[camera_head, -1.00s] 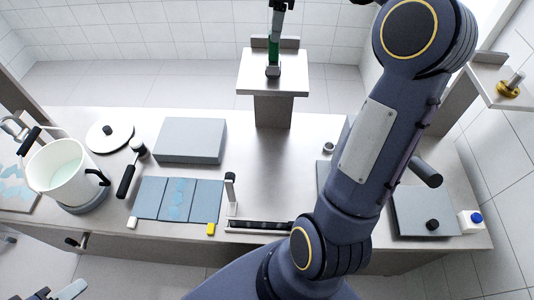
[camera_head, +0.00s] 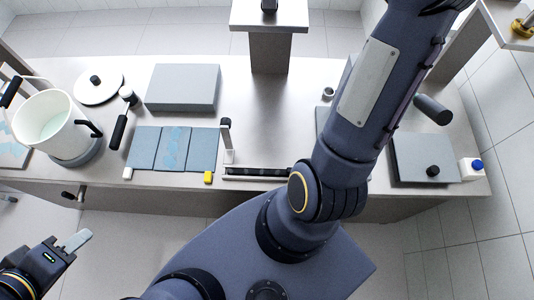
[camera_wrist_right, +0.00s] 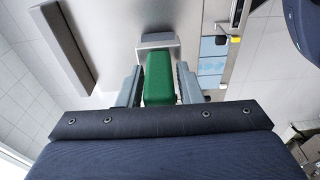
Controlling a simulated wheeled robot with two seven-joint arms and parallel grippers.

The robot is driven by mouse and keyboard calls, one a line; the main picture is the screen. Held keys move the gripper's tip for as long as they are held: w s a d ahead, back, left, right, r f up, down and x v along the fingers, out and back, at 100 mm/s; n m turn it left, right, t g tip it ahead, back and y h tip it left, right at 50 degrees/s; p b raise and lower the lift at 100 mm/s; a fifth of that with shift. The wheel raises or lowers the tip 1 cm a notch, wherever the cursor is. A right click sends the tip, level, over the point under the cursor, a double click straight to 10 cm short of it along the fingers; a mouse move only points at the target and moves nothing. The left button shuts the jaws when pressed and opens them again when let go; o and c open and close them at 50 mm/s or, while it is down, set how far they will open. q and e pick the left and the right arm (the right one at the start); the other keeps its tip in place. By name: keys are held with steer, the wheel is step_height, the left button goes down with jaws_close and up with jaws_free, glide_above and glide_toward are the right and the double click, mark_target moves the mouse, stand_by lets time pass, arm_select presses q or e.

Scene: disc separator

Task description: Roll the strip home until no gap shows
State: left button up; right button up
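A long dark strip (camera_head: 256,172) lies in a narrow holder at the front edge of the counter. A roller-like tool (camera_head: 120,125) with a black handle and pale head lies left of a blue three-part panel (camera_head: 172,148). My left gripper (camera_head: 78,240) is in front of the counter at lower left, apart from everything; its finger gap is hidden. My right gripper (camera_wrist_right: 160,75) has a green block (camera_wrist_right: 159,78) between its fingers, with a grey bracket (camera_wrist_right: 157,40) beyond it. I cannot tell whether the fingers press on it. The head view does not show this gripper.
A white pot (camera_head: 48,125) and lid (camera_head: 98,87) stand at the left. A grey slab (camera_head: 183,88) lies behind the blue panel. A pedestal shelf (camera_head: 255,16) rises behind the counter. A grey board (camera_head: 425,157) and blue-capped bottle (camera_head: 472,169) are at the right.

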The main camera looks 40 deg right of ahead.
jaws_close()
step_height(320, 180, up, 2)
steer(key=shift+r+p, duration=0.15)
steer(key=shift+p, duration=1.05)
steer(key=shift+r+p, duration=0.45)
steer(key=shift+r, duration=1.4)
